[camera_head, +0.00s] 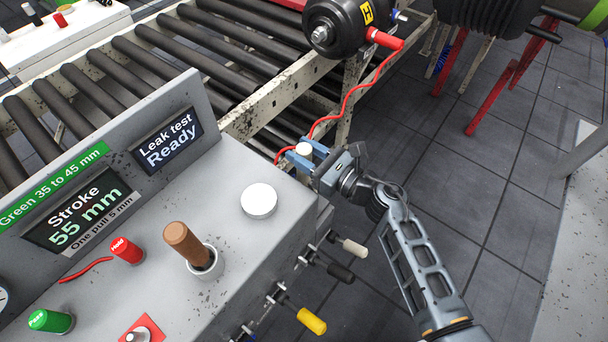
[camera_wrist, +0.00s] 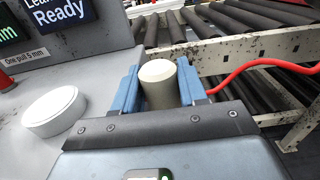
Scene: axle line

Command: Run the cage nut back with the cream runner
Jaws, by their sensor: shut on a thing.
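My gripper (camera_head: 309,158) is at the right end of the grey console, its blue fingers shut on a cream cylinder (camera_wrist: 160,84). The cylinder's round top shows between the fingers; its lower part is hidden, and I cannot tell whether it rests on anything. A cream handle (camera_head: 352,247) sticks out from the console's right side, apart from my gripper; I cannot tell which cream piece is the runner. A black chamber (camera_head: 345,25) hangs at the top, with a silver round end (camera_head: 320,34) that may bear the cage nut.
A red hose (camera_head: 347,98) runs from the chamber down behind my gripper. Black (camera_head: 340,272) and yellow (camera_head: 311,321) handles jut from the console side. A brown lever (camera_head: 187,243) and white button (camera_head: 258,200) stand on top. The roller conveyor (camera_head: 150,65) lies behind. Open floor is right.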

